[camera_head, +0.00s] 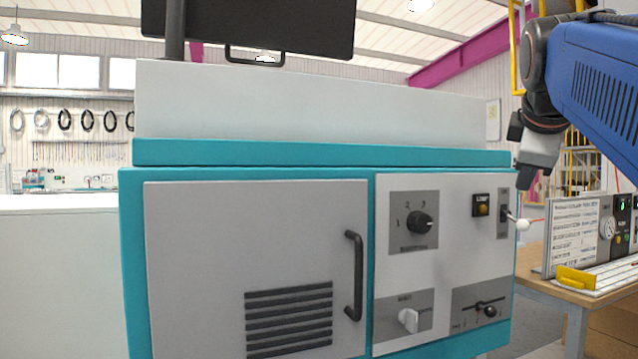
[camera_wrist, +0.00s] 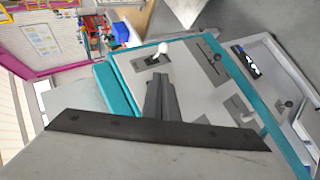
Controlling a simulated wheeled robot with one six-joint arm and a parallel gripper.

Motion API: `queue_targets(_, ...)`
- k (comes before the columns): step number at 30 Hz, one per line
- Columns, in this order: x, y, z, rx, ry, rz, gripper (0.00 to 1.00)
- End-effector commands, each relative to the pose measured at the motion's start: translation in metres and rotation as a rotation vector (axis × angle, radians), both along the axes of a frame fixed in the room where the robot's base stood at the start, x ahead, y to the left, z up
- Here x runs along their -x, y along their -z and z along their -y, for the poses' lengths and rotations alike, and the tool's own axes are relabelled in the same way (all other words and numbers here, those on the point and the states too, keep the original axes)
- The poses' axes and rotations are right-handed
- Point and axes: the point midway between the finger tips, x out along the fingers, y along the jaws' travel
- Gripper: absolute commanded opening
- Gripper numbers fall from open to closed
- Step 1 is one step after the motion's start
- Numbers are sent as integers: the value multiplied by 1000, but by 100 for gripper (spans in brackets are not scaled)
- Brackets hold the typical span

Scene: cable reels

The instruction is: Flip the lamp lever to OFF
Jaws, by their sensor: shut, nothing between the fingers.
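The lamp lever (camera_head: 522,224) is a short stick with a white ball end, on a narrow grey plate at the panel's upper right. Its ball sits toward the plate's lower part and sticks out to the right in the head view. In the wrist view the lever's white ball (camera_wrist: 163,46) shows just beyond my fingertips. My gripper (camera_head: 524,180) is shut and empty, pointing down, above the lever and apart from it in the head view. In the wrist view my gripper (camera_wrist: 157,78) covers part of the panel.
The same panel (camera_head: 455,255) carries a black rotary dial (camera_head: 420,223), a white knob (camera_head: 409,319) and a slider (camera_head: 490,311). A cabinet door (camera_head: 200,240) with a black handle is at left. A wooden table (camera_head: 575,292) with equipment stands at right.

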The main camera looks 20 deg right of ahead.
Motion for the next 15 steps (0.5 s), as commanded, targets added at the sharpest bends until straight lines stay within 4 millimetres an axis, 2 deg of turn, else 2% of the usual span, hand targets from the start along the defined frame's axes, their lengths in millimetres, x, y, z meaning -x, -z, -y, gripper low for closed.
queue_targets(6,15,-7,-10,0,0,0,0)
queue_targets(15,17,-7,-12,0,0,0,0)
